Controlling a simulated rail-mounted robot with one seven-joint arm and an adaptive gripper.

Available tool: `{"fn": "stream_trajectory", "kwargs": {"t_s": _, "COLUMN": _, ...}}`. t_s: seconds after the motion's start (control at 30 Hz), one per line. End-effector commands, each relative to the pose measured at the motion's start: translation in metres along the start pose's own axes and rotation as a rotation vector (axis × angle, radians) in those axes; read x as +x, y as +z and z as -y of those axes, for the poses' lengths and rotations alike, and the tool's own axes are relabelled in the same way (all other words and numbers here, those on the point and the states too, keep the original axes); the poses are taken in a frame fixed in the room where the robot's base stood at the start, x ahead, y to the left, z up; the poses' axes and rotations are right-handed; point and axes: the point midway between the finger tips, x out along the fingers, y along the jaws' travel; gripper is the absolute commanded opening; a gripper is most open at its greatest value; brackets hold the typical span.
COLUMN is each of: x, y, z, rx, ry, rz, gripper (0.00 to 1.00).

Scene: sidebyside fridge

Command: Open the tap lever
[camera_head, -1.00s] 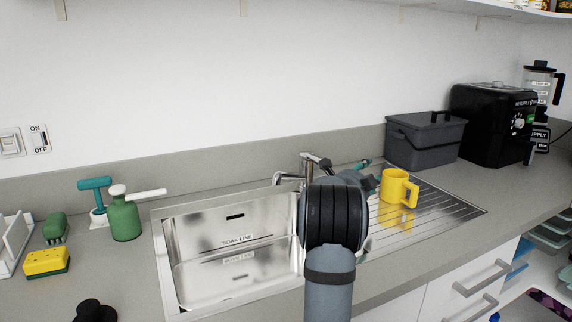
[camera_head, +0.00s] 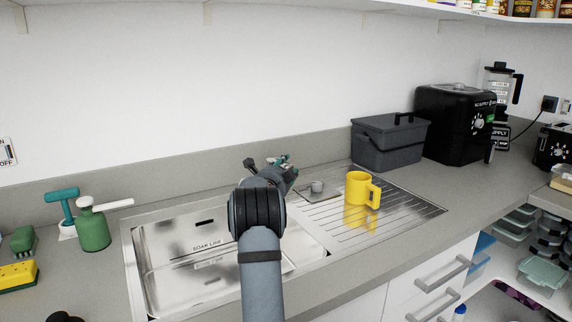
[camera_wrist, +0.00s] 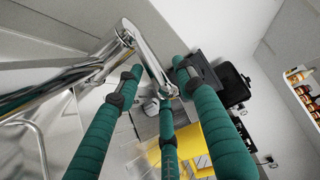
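The chrome tap (camera_wrist: 118,42) shows in the wrist view, with its spout running to the left. Its slim chrome lever (camera_wrist: 150,62) slants down from the top of the tap into the space between my teal fingers. My gripper (camera_wrist: 157,80) is open, with fingers spread left and right of the lever and a third finger below. I cannot tell whether any finger touches it. In the head view my gripper (camera_head: 285,162) is at the back edge of the sink (camera_head: 140,262), and my arm hides the tap there.
A yellow mug (camera_head: 358,188) stands on the ribbed drainboard (camera_head: 415,207) to the right. Behind it are a dark grey lidded box (camera_head: 385,148) and a black appliance (camera_head: 450,125). The wall is close behind the tap.

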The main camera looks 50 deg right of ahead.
Motion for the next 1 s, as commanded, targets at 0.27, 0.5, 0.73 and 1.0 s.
{"fn": "stream_trajectory", "kwargs": {"t_s": 0.27, "x": 0.0112, "y": -0.0004, "z": -0.0006, "rx": 0.000, "ry": 0.000, "rz": 0.000, "gripper": 0.38}}
{"fn": "stream_trajectory", "kwargs": {"t_s": 0.5, "x": 0.0108, "y": -0.0002, "z": -0.0006, "rx": 0.000, "ry": 0.000, "rz": 0.000, "gripper": 0.33}}
{"fn": "stream_trajectory", "kwargs": {"t_s": 0.73, "x": 0.0107, "y": -0.0001, "z": -0.0005, "rx": 0.000, "ry": 0.000, "rz": 0.000, "gripper": 0.19}}
{"fn": "stream_trajectory", "kwargs": {"t_s": 1.0, "x": 0.0106, "y": -0.0001, "z": -0.0003, "rx": 0.000, "ry": 0.000, "rz": 0.000, "gripper": 0.04}}
